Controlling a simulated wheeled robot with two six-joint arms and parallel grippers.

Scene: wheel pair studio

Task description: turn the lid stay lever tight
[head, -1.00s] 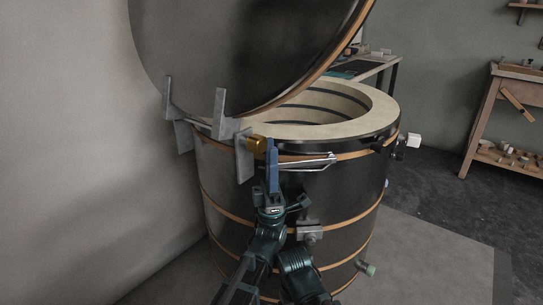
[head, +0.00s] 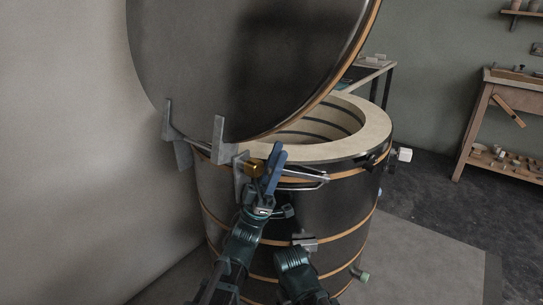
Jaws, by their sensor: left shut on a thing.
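The round kiln (head: 320,222) is dark with orange bands, and its big round lid (head: 240,70) stands raised and tilted at the back left. Grey metal brackets (head: 219,138) sit at the hinge side. A brass-coloured hub (head: 253,168) of the lid stay lever shows at the front bracket. My left gripper (head: 277,160) is at the lever, just right of the hub, its blue fingers shut and leaning up to the right. The lever's arm is mostly hidden by the fingers.
A silver bar (head: 310,180) juts along the kiln wall right of the gripper. A latch with a white end (head: 403,154) sits at the right rim. A wooden workbench (head: 480,120) stands far right, with open floor (head: 435,200) between.

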